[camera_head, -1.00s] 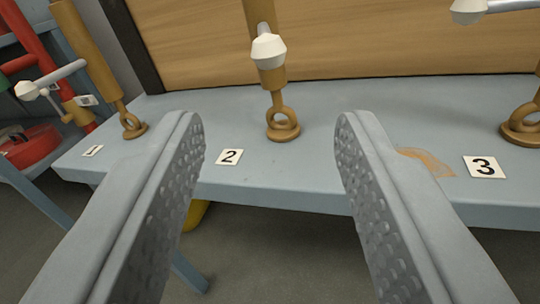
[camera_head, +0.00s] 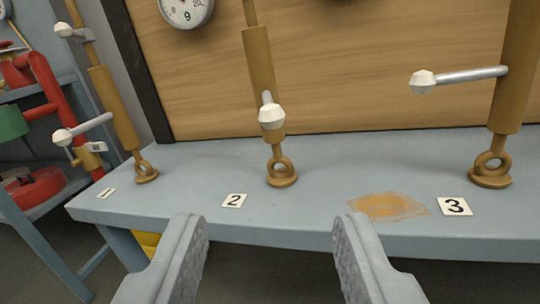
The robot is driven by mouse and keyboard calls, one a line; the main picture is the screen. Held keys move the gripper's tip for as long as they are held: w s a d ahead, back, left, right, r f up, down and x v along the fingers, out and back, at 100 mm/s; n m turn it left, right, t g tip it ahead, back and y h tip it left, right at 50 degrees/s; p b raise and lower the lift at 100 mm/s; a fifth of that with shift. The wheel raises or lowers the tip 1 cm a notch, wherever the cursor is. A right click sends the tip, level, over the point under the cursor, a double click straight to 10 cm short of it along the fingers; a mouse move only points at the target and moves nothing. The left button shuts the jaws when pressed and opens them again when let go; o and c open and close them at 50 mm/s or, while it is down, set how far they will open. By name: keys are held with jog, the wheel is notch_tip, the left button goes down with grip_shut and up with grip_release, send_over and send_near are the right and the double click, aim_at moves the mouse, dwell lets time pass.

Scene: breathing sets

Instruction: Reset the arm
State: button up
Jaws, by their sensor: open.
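My gripper (camera_head: 270,232) is open and empty, its two grey padded fingers wide apart at the bottom of the view, in front of the bench's front edge. Behind it is a grey-blue bench (camera_head: 330,165). Several brass breathing-set cylinders stand on it on ringed feet: one at the left (camera_head: 115,108), one in the middle (camera_head: 258,62) and one at the right (camera_head: 515,75). Each has a white-tipped side valve. The fingers touch none of them.
Number cards 1 (camera_head: 106,193), 2 (camera_head: 234,200) and 3 (camera_head: 455,206) lie along the bench's front. A brown stain (camera_head: 388,206) is beside card 3. A round gauge (camera_head: 186,10) hangs on the wooden back panel. Red equipment (camera_head: 38,188) sits on a shelf at the left.

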jog(key=s+a+r+n+h, duration=0.1)
jog(key=a+r, duration=0.7)
jog(key=r, duration=0.3)
jog(key=s+a+r+h, duration=0.2)
jog(key=a+r, duration=0.5)
jog(key=r, duration=0.5)
jog(key=s+a+r+y, duration=0.1)
jog(key=s+a+r, duration=0.5)
jog(key=s+a, duration=0.2)
jog(key=s+a+r+n+y, duration=0.1)
jog(key=s+a+r, duration=0.5)
jog(key=s, duration=0.6)
jog(key=shift+s+a+r+g+y, duration=0.2)
jog(key=shift+a+g+y, duration=0.1)
jog(key=shift+a+y, duration=0.6)
jog(key=shift+w+a, duration=0.1)
jog(key=shift+w, duration=0.05)
